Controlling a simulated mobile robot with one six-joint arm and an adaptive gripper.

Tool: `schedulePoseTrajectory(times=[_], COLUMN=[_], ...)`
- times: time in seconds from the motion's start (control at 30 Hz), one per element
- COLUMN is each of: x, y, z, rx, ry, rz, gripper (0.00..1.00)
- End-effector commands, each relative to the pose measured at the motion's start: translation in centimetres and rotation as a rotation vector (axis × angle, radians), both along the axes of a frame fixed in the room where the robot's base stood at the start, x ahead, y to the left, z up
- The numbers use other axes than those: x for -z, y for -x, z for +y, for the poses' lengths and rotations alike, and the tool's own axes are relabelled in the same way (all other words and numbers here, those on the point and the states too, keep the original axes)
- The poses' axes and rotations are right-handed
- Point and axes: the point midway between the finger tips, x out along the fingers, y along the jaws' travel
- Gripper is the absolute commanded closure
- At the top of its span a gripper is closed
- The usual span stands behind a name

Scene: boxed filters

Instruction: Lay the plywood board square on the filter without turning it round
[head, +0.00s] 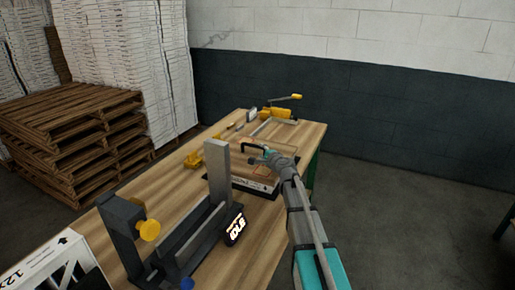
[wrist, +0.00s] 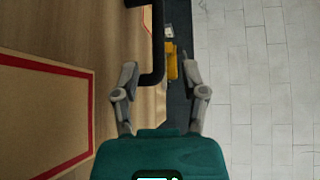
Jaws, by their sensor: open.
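The plywood board (head: 276,149) is a tan panel with a dark raised handle (head: 252,146), in the middle of the bench. The filter (head: 254,185) is a low box with a white printed side and dark edges, just below the board. The head view does not show clearly whether they touch or line up. My gripper (head: 261,159) is beside the handle. In the wrist view my gripper (wrist: 160,64) is open, with the end of the black handle (wrist: 157,72) between or just beyond its fingertips. A tan surface with a red outline (wrist: 92,110) lies on the left.
A grey metal stand (head: 218,180) with a yellow knob and a lit display stands in front of the filter. Yellow tools and a yellow clamp (head: 277,113) lie farther back on the wooden bench (head: 172,178). Pallets (head: 75,130) and stacked white boxes stand to the left.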

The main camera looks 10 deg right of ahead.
Motion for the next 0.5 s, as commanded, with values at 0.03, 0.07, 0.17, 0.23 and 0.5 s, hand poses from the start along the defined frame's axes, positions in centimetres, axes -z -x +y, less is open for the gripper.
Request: schedulePoseTrajectory(times=[0.03,0.07,0.17,0.23,0.5], x=[-0.2,-0.3,-0.4,-0.5,-0.6], y=[1.1,1.5,2.6,3.2,4.0], z=[-0.2,-0.4,-0.7,-0.9,-1.2], rx=[0.001,0.001,0.002,0.002,0.0], ry=[-0.001,-0.001,-0.002,-0.002,-0.001], rz=[0.0,0.0,0.0,0.0,0.0], gripper=[0.44,0.44,0.44,0.44,0.44])
